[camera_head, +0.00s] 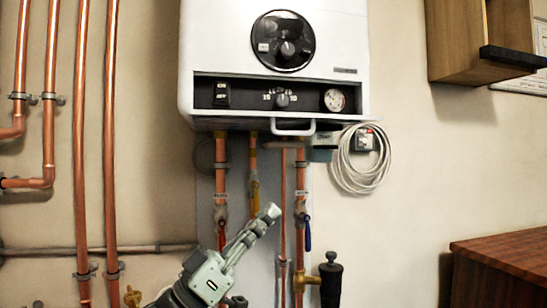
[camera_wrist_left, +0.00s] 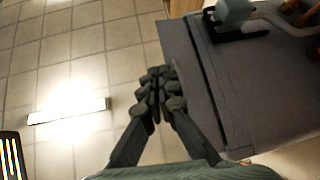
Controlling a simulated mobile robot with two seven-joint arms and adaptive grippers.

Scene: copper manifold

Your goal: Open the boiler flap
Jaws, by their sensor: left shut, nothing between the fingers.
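The white boiler (camera_head: 335,28) hangs on the wall in the head view. Its dark control strip (camera_head: 240,94) with a switch, knob and gauge is uncovered. A white loop handle (camera_head: 292,132) shows at the boiler's lower edge. The flap's panel is seen at most as a thin white edge there, and I cannot tell its exact angle. My left gripper (camera_head: 269,213) is below the boiler, in front of the pipes, pointing up and right, apart from the handle. It is shut and empty; its closed fingers also show in the left wrist view (camera_wrist_left: 157,84). My right gripper is out of view.
Copper pipes (camera_head: 221,170) with a yellow and a blue valve lever (camera_head: 307,233) run below the boiler. A coiled white cable (camera_head: 348,172) hangs at right. A wooden cabinet (camera_head: 500,262) stands at lower right and a wall shelf (camera_head: 455,45) above.

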